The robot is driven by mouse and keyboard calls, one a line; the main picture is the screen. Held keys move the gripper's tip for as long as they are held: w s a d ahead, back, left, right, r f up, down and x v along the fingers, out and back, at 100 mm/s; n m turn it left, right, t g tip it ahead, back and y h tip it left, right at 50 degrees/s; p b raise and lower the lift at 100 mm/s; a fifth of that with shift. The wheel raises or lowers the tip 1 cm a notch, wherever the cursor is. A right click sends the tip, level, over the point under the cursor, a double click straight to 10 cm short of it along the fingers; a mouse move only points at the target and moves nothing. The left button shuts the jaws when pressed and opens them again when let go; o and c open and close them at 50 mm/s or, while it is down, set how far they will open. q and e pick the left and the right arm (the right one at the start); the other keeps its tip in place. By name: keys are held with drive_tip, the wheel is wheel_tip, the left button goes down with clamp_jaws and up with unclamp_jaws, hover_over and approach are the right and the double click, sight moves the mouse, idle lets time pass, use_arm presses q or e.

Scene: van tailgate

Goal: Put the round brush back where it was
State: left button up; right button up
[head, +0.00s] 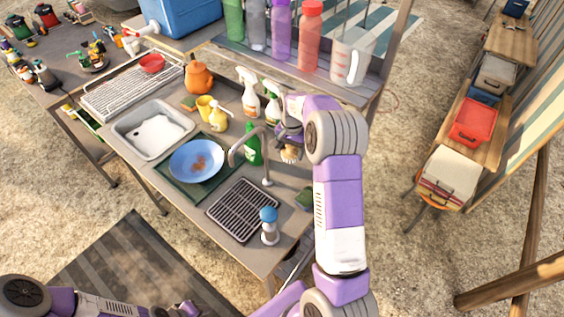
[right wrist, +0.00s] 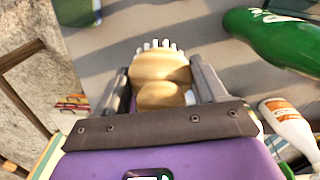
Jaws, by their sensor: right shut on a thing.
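The round brush (head: 290,154) has a pale wooden body and light bristles. My right gripper (head: 289,138) is shut on it, above the rear right part of the sink table (head: 290,215). In the right wrist view the brush (right wrist: 160,75) sits between the two fingers, its white bristles pointing away from the palm. A grey surface lies beyond it; I cannot tell whether the brush touches it. My left gripper (head: 180,310) shows only in part at the bottom edge of the head view, and its fingers are unclear.
A curved tap (head: 266,160) and a green bottle (head: 252,150) stand just left of the held brush. A green sponge (head: 305,199) lies at the table's right edge. A dark rack (head: 242,209), a blue-topped item (head: 269,226) and a blue plate (head: 196,160) are nearer me. Spray bottles (head: 248,92) stand behind.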

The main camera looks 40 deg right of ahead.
hover_over(290, 173)
drive_tip(key=f, duration=0.4)
drive_tip(key=shift+s+d+f, duration=0.1)
drive_tip(key=shift+s+f, duration=0.15)
drive_tip(key=shift+f, duration=0.05)
drive_tip(key=shift+w+f+b, duration=0.2)
drive_tip(key=shift+f+b, duration=0.15)
drive_tip(key=shift+f, duration=1.85)
drive_tip(key=shift+f, duration=0.1)
drive_tip(key=o, duration=1)
drive_tip(key=shift+c, duration=0.2)
wheel_tip(290, 173, up, 12)
drive_tip(key=shift+s+r+p, duration=0.15)
drive_tip(key=shift+p, duration=0.35)
